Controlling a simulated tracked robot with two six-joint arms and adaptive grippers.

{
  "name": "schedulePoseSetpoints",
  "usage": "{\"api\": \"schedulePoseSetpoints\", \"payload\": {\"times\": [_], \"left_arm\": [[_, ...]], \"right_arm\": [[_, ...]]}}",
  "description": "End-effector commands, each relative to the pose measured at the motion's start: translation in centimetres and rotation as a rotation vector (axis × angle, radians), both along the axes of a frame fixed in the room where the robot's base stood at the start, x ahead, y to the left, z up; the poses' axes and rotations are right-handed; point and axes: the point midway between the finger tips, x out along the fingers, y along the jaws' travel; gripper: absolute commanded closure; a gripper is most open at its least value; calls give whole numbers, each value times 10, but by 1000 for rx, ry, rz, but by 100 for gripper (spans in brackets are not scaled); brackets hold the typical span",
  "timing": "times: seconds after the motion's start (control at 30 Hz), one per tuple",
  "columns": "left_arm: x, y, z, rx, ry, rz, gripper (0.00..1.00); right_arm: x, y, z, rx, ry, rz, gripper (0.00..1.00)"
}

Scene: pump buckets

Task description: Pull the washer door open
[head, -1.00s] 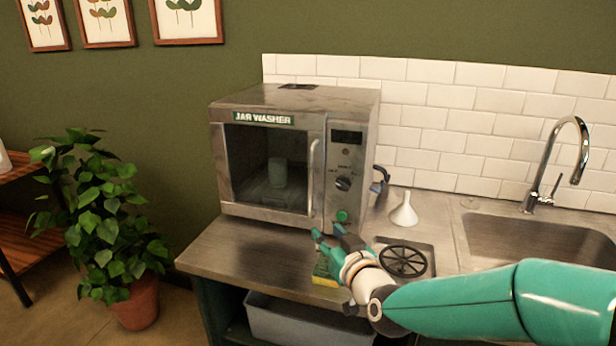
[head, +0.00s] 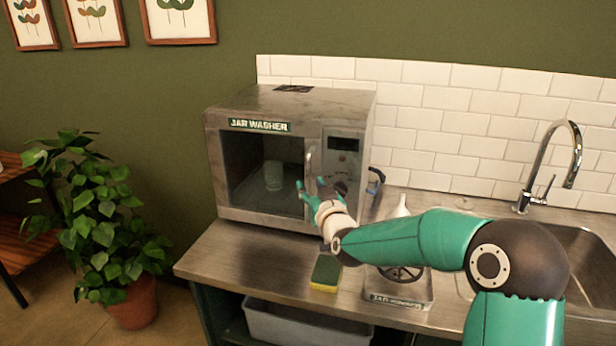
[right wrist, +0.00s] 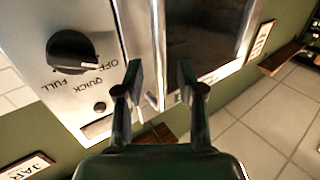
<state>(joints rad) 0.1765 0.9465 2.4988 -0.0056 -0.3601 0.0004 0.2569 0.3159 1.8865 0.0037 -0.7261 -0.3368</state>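The jar washer (head: 290,105) is a steel box on the counter. Its glass door (head: 245,175) looks shut, and a jar shows dimly behind the glass. The vertical door handle (head: 310,155) is on the door's right side; its lower part is hidden by my gripper. My right gripper (head: 309,187) is in front of the handle. In the right wrist view its two fingers (right wrist: 161,75) are apart, with the bright handle (right wrist: 157,50) showing between them. I cannot tell whether they touch it. My left gripper is not in view.
A control dial (right wrist: 73,52) is beside the handle. A sponge (head: 326,272) lies on the counter (head: 240,255) below my right arm. A white funnel (head: 400,208), partly hidden, and a sink (head: 575,250) are to the right. A potted plant (head: 95,220) stands left.

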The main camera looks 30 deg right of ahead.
Motion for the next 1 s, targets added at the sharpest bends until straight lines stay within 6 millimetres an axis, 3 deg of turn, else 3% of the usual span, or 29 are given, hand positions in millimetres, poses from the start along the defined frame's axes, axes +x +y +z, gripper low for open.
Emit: {"api": "schedulePoseSetpoints", "payload": {"times": [0.2, 0.53, 0.57, 0.8, 1.0], "left_arm": [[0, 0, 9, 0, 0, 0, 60], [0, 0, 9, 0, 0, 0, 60], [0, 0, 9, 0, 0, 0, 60], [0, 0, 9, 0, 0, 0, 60], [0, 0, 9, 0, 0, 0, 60]], "right_arm": [[22, -6, 0, 1, 2, 1, 62], [25, -8, 0, 0, 1, 0, 62], [25, -8, 0, 0, 1, 0, 63], [25, -8, 0, 0, 1, -1, 100], [25, -8, 0, 0, 1, 0, 100]]}}
